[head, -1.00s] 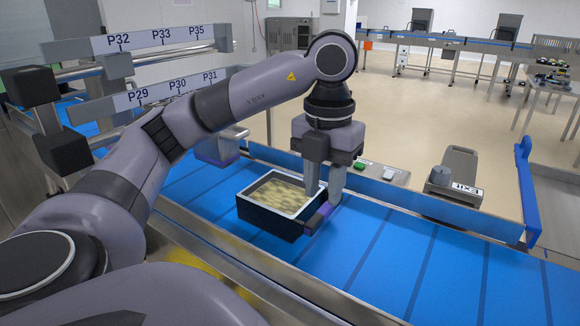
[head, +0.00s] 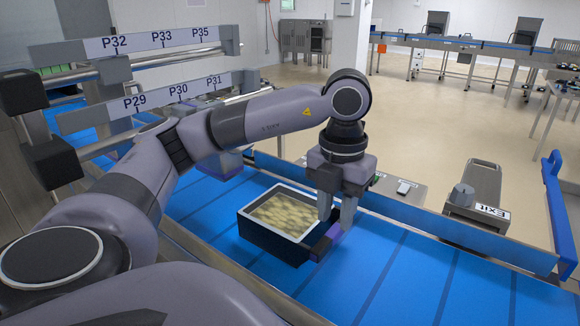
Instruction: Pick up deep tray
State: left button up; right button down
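The deep tray (head: 268,241) is black with a pale rim and pale yellowish contents. It sits upright on the blue conveyor belt, right of the labelled rails. My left gripper (head: 322,228) points down at the tray's right side. One finger shows at the right end of the rim and the other just outside the wall, close to the tray. Whether the fingers press on the wall cannot be told. My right gripper is not in view.
The blue belt (head: 410,270) is bare to the right of the tray. A blue side guard (head: 450,236) runs along its far edge. Labelled rails (head: 150,97) stand at the left.

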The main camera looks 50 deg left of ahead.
pick_arm(q)
notch_tip(320, 180, down, 2)
jog(key=shift+f, duration=0.1)
grip_shut()
dwell(1.5)
